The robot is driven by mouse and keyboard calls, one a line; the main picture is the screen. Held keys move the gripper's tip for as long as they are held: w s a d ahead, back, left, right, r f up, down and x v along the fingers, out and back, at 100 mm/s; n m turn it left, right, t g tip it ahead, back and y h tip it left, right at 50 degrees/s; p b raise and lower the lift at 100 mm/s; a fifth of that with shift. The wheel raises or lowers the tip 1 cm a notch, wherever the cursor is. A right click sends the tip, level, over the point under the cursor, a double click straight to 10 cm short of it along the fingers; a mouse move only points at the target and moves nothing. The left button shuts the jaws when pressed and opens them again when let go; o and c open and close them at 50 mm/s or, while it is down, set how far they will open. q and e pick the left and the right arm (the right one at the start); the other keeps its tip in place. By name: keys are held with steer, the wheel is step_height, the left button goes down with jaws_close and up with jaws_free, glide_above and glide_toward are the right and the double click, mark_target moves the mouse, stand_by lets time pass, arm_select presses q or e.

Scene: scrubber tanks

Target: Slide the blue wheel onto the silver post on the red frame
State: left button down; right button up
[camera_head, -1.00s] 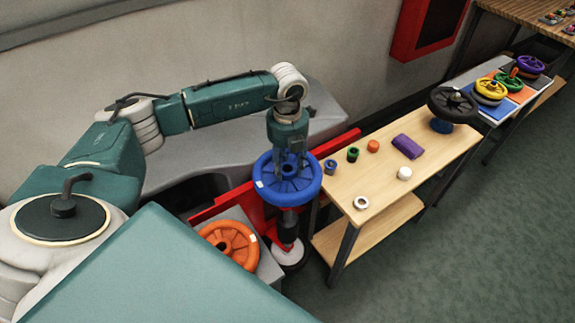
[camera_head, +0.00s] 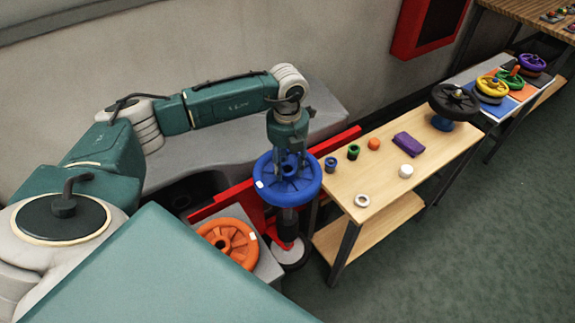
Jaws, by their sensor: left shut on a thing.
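The blue wheel (camera_head: 270,185) hangs level below my left gripper (camera_head: 289,160), which points straight down and is shut on it near the hub. The wheel is over the red frame (camera_head: 235,189), beside the wooden table. A dark cylindrical part (camera_head: 288,224) shows directly under the wheel, above a round pale and dark base (camera_head: 290,252). The silver post is not visible; the wheel and gripper may hide it. I cannot tell whether the wheel is around the post. My right gripper is not in view.
An orange wheel (camera_head: 228,236) lies on a grey block left of the blue wheel. The wooden table (camera_head: 385,180) holds small coloured parts, a purple block (camera_head: 408,144) and a black wheel (camera_head: 453,101) on a blue stand. More wheels sit further back. Green floor at right is clear.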

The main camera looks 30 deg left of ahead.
arm_select(q)
steer(key=shift+w, duration=0.1)
steer(key=shift+f, duration=0.1)
stand_by(0.3)
steer(key=shift+f+b, duration=0.7)
steer(key=shift+f, duration=0.05)
steer(key=shift+f, duration=0.3)
steer(key=shift+f+b, duration=1)
steer(key=shift+f, duration=0.1)
stand_by(1.3)
steer(key=shift+f+b, duration=0.75)
stand_by(2.1)
